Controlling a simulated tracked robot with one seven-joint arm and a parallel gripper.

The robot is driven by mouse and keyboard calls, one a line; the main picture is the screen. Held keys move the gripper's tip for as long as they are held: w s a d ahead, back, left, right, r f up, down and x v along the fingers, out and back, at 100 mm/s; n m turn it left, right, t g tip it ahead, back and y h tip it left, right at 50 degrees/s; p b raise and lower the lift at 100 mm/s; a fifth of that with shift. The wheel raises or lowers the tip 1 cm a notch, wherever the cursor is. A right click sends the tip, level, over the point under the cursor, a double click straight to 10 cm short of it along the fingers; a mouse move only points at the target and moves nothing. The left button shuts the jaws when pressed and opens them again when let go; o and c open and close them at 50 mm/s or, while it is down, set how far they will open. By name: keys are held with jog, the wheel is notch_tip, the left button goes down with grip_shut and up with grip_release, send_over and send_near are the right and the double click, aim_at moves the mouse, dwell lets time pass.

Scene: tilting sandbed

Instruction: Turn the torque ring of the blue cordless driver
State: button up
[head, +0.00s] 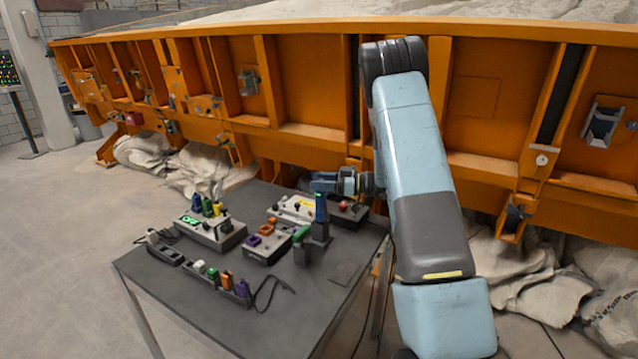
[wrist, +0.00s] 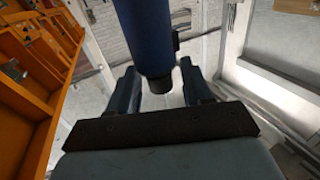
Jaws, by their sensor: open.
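The blue cordless driver (head: 321,207) stands upright near the table's back right edge, in the head view. My gripper (head: 318,182) reaches in from the right, close to the driver's upper end. In the wrist view the driver's blue body (wrist: 148,35) comes down from the top of the picture and ends in a dark collar (wrist: 160,83). The collar lies between the two fingers of my gripper (wrist: 161,92), with gaps on both sides. The gripper is open and holds nothing. I cannot tell whether the collar is the torque ring.
The dark table (head: 250,320) carries a grey box with knobs (head: 210,232), a box with purple and orange parts (head: 266,246), a low strip of coloured blocks (head: 222,284) and a loose black cable (head: 268,298). The orange sandbed frame (head: 310,90) stands behind. The table's front is clear.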

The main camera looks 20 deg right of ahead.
jog(key=v, duration=1.3)
jog(key=shift+d, duration=0.4)
jog(key=shift+f, duration=0.15)
jog(key=w+a+r+m+t+h, duration=0.1)
jog(key=w+r+m+t+h, duration=0.2)
jog(key=r, duration=0.4)
jog(key=w+a+r+t+h, duration=0.1)
jog(key=w+r+t+h, duration=0.3)
jog(key=r, duration=0.3)
jog(key=s+r+m+t+h, duration=0.1)
jog(key=s+r+m+h, duration=0.5)
jog(key=s+r+h, duration=0.3)
jog(key=s+a+f+m+g, duration=0.1)
jog(key=s+a+g, duration=0.2)
jog(key=s, duration=0.9)
jog(key=s+a+f+m+g, duration=0.1)
jog(key=s+a+m+g, duration=0.1)
jog(key=s, duration=1)
jog(key=s+a+f+m+g, duration=0.1)
jog(key=s+a+g, duration=0.3)
jog(key=s, duration=0.8)
jog(key=shift+a+f+m+h, duration=0.25)
jog(key=shift+a+m+h, duration=0.05)
jog(key=shift+a, duration=0.85)
